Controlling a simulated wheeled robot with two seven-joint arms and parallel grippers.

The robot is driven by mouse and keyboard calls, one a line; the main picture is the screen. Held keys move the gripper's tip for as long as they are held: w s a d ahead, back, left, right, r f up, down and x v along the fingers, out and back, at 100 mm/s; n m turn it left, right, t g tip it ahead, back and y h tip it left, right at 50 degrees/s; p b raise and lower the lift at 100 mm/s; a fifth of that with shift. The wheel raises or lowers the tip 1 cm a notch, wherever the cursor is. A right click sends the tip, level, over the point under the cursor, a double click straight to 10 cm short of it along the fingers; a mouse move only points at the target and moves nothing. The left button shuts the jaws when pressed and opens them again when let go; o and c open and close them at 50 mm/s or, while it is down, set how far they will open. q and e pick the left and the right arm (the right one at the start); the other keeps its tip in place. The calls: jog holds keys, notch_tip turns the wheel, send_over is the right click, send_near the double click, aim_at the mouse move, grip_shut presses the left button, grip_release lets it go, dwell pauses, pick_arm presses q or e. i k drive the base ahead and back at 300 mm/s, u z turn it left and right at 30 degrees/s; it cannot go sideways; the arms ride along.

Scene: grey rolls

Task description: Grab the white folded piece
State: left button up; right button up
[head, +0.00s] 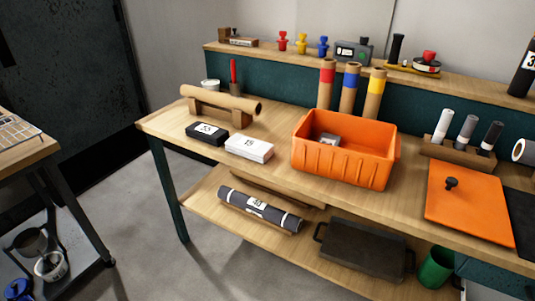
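A white folded piece (249,148) with a number label, which looks like 15, lies flat on the wooden workbench (275,180) near its front edge. A black folded piece (206,134) with a similar white label lies just to its left. The orange bin (345,165) stands to the right of the white piece, with a small gap between them. Nothing covers the white piece. Neither of my grippers shows in the head view.
A brown roll on a wooden cradle (221,106) stands behind the two folded pieces. An orange lid (466,196) lies on the right. A dark roll (259,208) and a grey tray (362,249) sit on the lower shelf. Open floor (150,220) lies at left.

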aim_at(247, 147)
jog(key=z, duration=0.65)
jog(key=i, duration=0.75)
jog(key=u, duration=1.75)
